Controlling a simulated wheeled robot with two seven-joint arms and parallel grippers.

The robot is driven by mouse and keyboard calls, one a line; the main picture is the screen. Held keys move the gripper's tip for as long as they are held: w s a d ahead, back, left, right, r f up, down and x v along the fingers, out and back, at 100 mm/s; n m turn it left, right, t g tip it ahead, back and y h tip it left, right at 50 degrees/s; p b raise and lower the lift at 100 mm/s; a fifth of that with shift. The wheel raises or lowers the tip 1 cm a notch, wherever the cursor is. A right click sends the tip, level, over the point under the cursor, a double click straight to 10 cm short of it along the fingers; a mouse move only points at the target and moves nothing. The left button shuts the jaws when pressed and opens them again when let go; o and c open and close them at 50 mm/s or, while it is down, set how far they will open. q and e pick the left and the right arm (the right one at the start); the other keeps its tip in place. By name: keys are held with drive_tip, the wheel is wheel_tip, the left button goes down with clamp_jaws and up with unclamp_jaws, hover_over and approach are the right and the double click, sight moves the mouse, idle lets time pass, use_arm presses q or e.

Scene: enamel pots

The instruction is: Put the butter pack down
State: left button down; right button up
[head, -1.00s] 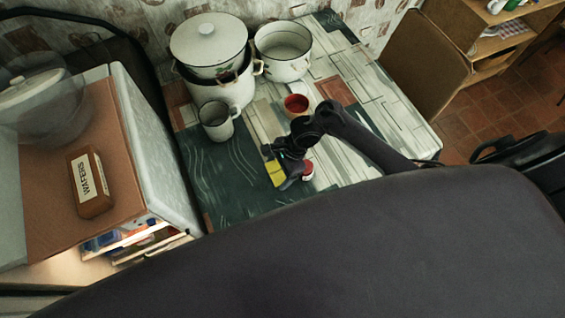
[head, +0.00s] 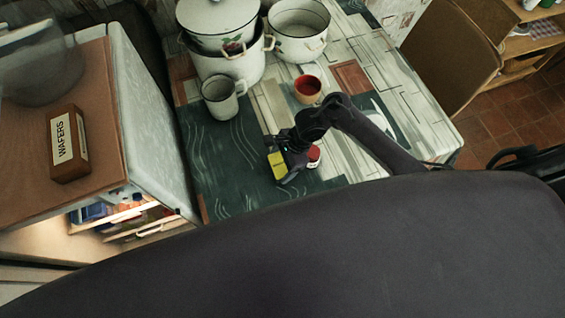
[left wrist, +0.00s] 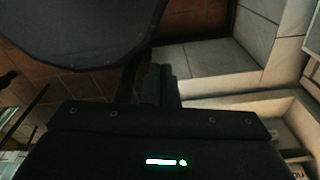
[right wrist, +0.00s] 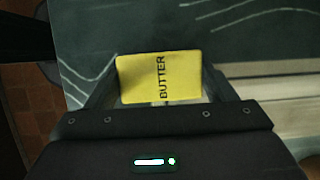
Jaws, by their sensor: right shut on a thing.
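The yellow butter pack (head: 277,165), marked BUTTER, is held in my right gripper (head: 285,168) over the dark patterned part of the table (head: 235,165). In the right wrist view the pack (right wrist: 160,78) sits between the two fingers of the right gripper (right wrist: 158,85), its label face towards the camera. I cannot tell whether the pack touches the table top. My left gripper (left wrist: 165,85) shows only in the left wrist view, its fingers together with nothing between them, away from the table top.
A white mug (head: 221,97), a red cup (head: 307,89), a large enamel pot (head: 228,65) and a smaller pot (head: 298,30) stand farther back. A small red-and-white container (head: 314,156) is close beside the right gripper. A wafers box (head: 68,143) lies on the cabinet at left. The dark area left of the pack is clear.

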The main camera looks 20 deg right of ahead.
drive_tip(key=o, duration=0.7)
drive_tip(key=shift+a+f, duration=0.1)
drive_tip(key=o, duration=0.4)
